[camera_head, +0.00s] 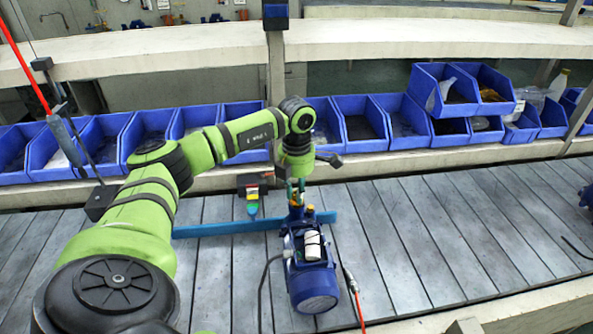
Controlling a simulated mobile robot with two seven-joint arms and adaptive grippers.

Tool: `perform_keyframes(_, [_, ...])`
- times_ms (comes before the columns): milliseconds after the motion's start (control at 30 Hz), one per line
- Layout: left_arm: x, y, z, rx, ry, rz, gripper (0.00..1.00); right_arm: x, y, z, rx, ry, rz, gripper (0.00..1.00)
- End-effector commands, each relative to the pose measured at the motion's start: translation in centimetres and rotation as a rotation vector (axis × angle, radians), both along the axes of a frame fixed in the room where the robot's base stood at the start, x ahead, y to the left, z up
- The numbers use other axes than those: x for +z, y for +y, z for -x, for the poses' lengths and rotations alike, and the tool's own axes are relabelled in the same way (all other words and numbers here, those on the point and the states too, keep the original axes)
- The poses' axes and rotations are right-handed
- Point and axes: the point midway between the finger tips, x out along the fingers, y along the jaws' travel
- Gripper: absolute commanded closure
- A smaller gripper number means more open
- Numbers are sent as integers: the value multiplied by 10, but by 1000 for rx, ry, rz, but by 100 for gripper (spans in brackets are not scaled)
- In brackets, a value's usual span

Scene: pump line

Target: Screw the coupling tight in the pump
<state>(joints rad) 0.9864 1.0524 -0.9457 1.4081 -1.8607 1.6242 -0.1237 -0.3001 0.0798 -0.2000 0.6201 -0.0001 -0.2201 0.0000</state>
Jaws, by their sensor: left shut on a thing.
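The blue pump (314,285) stands on the grey slatted conveyor, with its round motor end towards me and a white box on its top. My left arm comes in from the left and reaches over to the far end of the pump. My left gripper (296,190) points down there and is shut on the coupling, a small brassy part (296,201) at the top of the pump's far end. The fingers hide most of the coupling, so I cannot tell how deep it sits. My right gripper is not in view.
A blue bar (228,229) lies across the conveyor behind the pump. A small stand with coloured lights (252,200) is left of the gripper. Blue bins (362,125) line the shelf behind. Cables run beside the pump. The conveyor (430,240) right of it is clear.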

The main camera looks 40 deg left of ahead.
Motion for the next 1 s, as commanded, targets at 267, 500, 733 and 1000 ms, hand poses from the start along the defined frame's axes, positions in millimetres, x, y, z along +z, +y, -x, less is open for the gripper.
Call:
perform_keyframes(267, [0, 0, 0, -20, 0, -1, 100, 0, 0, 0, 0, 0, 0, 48])
perform_keyframes(500, [-2, 1, 0, -225, 0, -2, 100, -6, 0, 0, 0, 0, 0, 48])
perform_keyframes(733, [0, 1, 0, -322, 0, -1, 100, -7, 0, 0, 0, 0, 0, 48])
perform_keyframes(1000, [-1, 1, 0, -393, 0, -1, 100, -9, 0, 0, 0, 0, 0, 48])
